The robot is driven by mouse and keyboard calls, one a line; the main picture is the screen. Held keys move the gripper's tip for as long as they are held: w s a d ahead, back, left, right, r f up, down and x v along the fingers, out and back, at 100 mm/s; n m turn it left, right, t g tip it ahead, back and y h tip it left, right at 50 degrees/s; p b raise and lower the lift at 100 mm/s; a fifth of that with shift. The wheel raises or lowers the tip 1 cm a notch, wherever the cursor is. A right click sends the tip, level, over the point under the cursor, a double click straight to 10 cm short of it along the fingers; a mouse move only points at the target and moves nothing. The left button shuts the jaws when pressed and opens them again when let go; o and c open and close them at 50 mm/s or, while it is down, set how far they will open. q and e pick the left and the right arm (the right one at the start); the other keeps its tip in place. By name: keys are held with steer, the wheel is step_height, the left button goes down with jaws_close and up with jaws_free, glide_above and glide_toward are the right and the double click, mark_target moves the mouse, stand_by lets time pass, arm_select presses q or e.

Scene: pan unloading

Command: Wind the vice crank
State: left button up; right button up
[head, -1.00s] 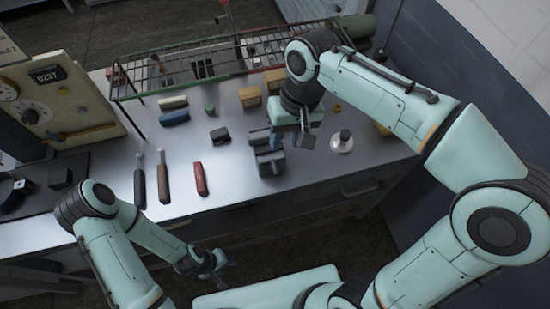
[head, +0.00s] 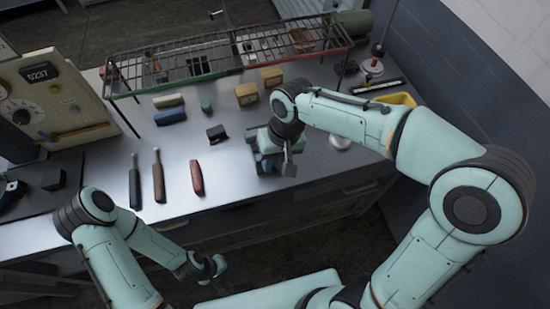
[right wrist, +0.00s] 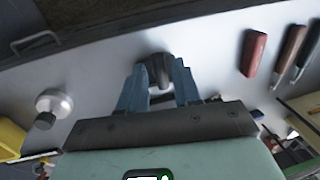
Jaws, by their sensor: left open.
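The vice (head: 256,140) is a small blue-grey block on the metal bench, partly hidden by my right arm in the head view. My right gripper (head: 286,162) points down at the vice's right and front side. In the right wrist view my right gripper (right wrist: 159,85) has its two blue fingers apart. A dark grey rounded part (right wrist: 158,68) shows between and beyond their tips; I cannot tell whether it is the crank or whether the fingers touch it. My left gripper (head: 214,268) is open and empty, low in front of the bench edge.
A panel with dials (head: 45,100) is at left, a yellow bin (head: 401,99) at right.

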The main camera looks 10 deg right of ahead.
jaws_close()
arm_select(q)
steer(key=shift+s+f+b, duration=0.4)
steer(key=shift+s+f, duration=0.05)
steer(key=shift+f, duration=0.1)
arm_select(e)
steer(key=shift+d+y, duration=0.45)
steer(key=shift+y, duration=0.35)
steer(key=shift+o, duration=1.6)
jaws_free()
arm_select(q)
steer(key=shift+w+r+p, duration=0.95)
steer(key=shift+w+r, duration=0.15)
steer(key=shift+r, duration=0.15)
arm_select(e)
steer(key=v, duration=1.3)
steer(key=shift+r, duration=0.2)
